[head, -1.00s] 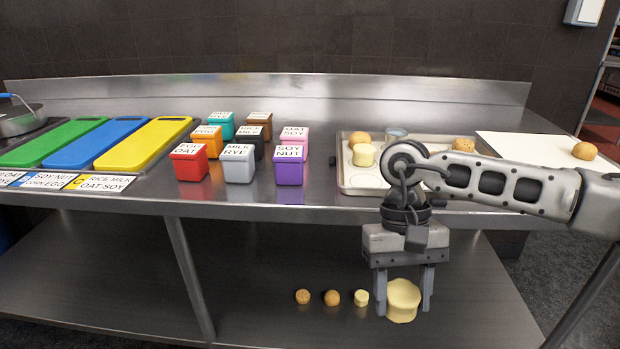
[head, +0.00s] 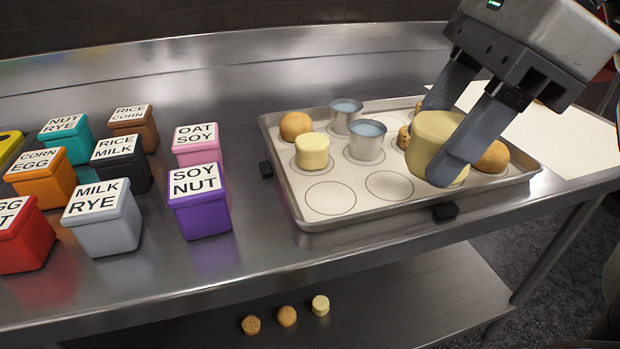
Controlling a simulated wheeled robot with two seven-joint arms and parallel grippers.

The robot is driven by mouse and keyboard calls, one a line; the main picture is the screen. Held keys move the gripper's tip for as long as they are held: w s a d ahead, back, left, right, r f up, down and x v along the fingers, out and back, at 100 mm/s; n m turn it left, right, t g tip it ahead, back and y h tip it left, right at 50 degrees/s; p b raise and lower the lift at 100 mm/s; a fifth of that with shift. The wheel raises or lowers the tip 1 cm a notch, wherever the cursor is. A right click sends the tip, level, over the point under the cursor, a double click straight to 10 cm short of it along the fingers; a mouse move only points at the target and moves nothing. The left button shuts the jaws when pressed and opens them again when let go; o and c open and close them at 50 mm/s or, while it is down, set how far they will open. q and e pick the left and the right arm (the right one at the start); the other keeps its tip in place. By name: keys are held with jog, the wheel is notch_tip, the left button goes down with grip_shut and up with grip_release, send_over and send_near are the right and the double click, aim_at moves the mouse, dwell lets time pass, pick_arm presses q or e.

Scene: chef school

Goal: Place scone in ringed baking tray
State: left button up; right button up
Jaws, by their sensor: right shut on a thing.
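The ringed baking tray (head: 290,209) lies on the steel counter. Its liner has printed rings; two rings at the front left are bare. My right gripper (head: 447,150) is shut on a pale yellow scone (head: 434,131) and holds it over the right part of the tray. The scone hides what is directly behind it, and I cannot tell its exact height. A similar pale scone (head: 312,151) sits in the tray's left part. My left gripper is not in view.
In the tray are a tan bun (head: 296,125), metal cups (head: 366,140), a speckled bun (head: 404,138) and another tan bun (head: 493,157). Labelled boxes, such as the purple one (head: 200,205), stand to the left. A white board (head: 560,135) lies at right. Small baked pieces (head: 287,316) lie on the lower shelf.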

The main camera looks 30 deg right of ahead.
jog(key=shift+w+f, duration=0.15)
jog(key=shift+w, duration=0.15)
jog(key=w+f, duration=0.3)
jog(key=w, duration=0.4)
jog(key=b, duration=0.2)
send_over(320, 196)
jog(key=s+d, duration=0.1)
jog(key=s, duration=0.1)
notch_tip(320, 196, down, 6)
jog(key=shift+w+d+r, duration=0.1)
jog(key=shift+w+r, duration=0.05)
jog(key=shift+r, duration=0.05)
jog(key=shift+w+f, duration=0.2)
jog(key=shift+f, duration=0.15)
jog(key=shift+w+f, duration=0.2)
jog(key=shift+f, duration=1.4)
jog(key=shift+f, duration=0.25)
